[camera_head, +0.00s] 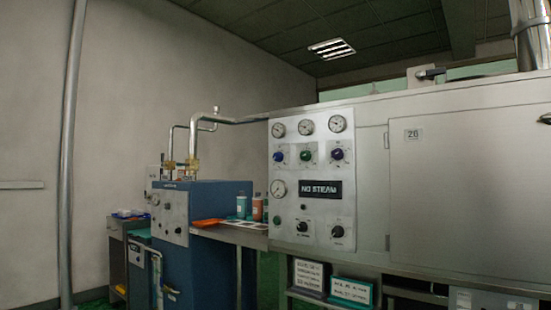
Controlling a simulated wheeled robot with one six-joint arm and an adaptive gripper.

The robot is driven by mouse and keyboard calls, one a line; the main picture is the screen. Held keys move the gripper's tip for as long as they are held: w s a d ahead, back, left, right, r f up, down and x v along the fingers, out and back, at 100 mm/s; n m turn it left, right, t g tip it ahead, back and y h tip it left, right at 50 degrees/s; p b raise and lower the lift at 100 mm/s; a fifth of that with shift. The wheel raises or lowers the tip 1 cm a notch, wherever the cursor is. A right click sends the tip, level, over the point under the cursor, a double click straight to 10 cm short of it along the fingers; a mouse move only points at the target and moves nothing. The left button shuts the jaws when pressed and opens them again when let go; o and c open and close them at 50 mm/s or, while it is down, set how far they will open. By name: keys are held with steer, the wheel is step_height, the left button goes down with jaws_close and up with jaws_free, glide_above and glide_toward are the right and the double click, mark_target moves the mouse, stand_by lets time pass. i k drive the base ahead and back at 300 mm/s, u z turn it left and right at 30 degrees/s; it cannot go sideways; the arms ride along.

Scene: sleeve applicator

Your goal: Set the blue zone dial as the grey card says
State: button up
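A pale control panel (291,226) is on the front of a large steel machine. Its upper dial row has a blue dial (279,156) at left, a green dial (305,155) in the middle and a dark blue or purple dial (337,155) at right. Their settings are too small to read. My gripper is not in view.
Gauges sit above the dials, and a black "NO STEAM" sign (321,190) below them. Two black knobs (337,231) are lower down. A blue boiler-like unit (205,235) stands left, beside a shelf (240,236) with bottles and an orange tray (207,222).

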mark_target(278, 157)
steer(key=z, duration=0.35)
steer(key=i, duration=1.15)
steer(key=u, duration=0.45)
